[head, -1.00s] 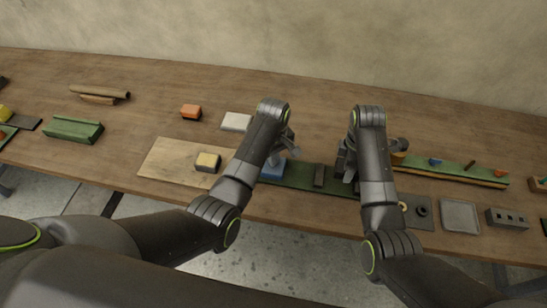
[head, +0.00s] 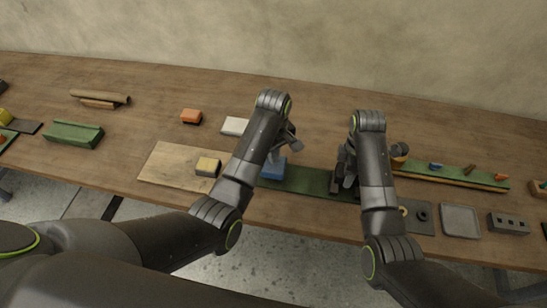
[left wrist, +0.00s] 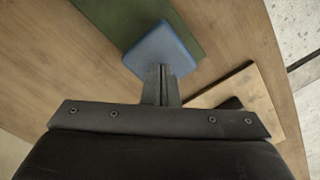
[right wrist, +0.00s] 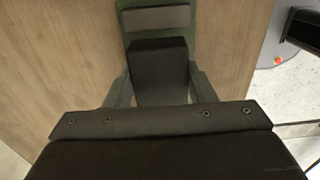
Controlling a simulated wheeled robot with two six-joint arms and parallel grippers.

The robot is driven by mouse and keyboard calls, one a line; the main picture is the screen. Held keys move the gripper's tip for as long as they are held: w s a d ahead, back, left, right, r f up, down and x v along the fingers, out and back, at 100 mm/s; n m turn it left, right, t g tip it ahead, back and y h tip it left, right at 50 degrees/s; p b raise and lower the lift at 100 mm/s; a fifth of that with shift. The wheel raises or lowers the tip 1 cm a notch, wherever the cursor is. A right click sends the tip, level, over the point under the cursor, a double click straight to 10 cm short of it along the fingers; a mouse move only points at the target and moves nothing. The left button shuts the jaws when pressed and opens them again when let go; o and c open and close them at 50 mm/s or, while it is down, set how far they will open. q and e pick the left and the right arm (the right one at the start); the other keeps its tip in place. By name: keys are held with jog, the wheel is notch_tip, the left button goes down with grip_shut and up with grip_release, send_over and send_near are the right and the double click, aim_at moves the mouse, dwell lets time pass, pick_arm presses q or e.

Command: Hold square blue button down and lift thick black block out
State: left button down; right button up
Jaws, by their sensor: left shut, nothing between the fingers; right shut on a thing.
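The square blue button (head: 273,171) sits at the left end of a long green base (head: 305,180). My left gripper (head: 275,156) is shut and empty, its tips at the button's top; in the left wrist view they overlap the near corner of the button (left wrist: 162,45). I cannot tell how far it is pressed. My right gripper (right wrist: 155,95) is shut on the thick black block (right wrist: 158,65), which stands between its fingers above the green base. In the head view the block (head: 336,181) shows partly beside the right gripper (head: 343,178).
A wooden board with a yellow-topped block (head: 207,167) lies left of the base. A white block (head: 234,126) and an orange block (head: 191,116) lie behind. A grey tray (head: 460,220) and a holed grey block (head: 508,223) are at right.

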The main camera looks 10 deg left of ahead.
pick_arm(q)
jog(key=shift+r, duration=2.4)
